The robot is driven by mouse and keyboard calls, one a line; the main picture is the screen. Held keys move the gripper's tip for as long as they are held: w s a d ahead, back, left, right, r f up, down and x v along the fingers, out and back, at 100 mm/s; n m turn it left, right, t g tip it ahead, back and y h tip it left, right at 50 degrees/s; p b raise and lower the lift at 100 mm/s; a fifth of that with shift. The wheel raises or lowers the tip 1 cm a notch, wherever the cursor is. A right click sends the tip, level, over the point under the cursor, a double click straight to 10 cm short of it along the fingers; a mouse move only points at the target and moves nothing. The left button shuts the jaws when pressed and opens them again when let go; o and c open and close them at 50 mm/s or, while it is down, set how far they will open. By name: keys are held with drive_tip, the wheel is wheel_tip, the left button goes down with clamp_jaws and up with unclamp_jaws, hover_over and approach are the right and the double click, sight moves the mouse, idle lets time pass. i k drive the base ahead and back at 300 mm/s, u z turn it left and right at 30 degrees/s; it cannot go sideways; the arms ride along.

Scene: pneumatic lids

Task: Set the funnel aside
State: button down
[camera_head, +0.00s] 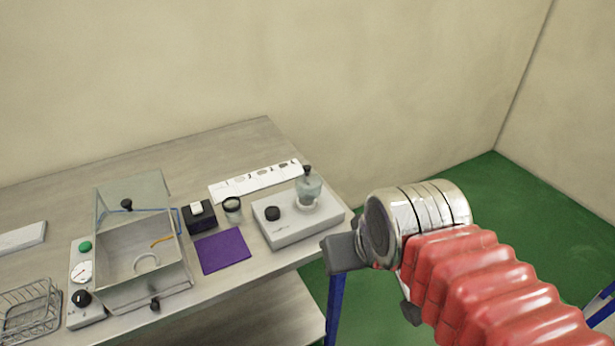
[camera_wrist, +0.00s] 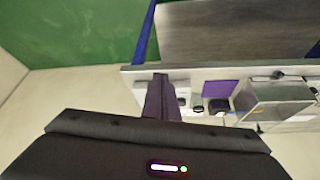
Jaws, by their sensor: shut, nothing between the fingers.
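A small clear, greenish glass piece (camera_head: 309,189) with a dark knob on top stands on a white instrument box (camera_head: 295,233) at the right end of the bench. Its shape could be the funnel, but it is too small to be sure. My gripper (camera_head: 338,252) is shut and empty, right of the box and nearer the camera in the head view. It is clear of the glass piece. In the wrist view my shut fingers (camera_wrist: 160,82) point towards the bench edge and hide part of what lies behind.
The bench (camera_head: 190,155) also holds an open clear-lidded chamber (camera_head: 140,280), a gauge panel (camera_head: 82,270), a wire basket (camera_head: 28,308), a purple mat (camera_head: 222,250), a black box (camera_head: 201,215), a small jar (camera_head: 232,209) and a picture strip (camera_head: 253,180). The back of the bench is bare.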

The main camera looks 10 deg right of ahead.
sight(306, 167)
drive_tip(key=u, duration=1.3)
drive_tip(key=i, duration=0.35)
drive_tip(key=z, duration=0.2)
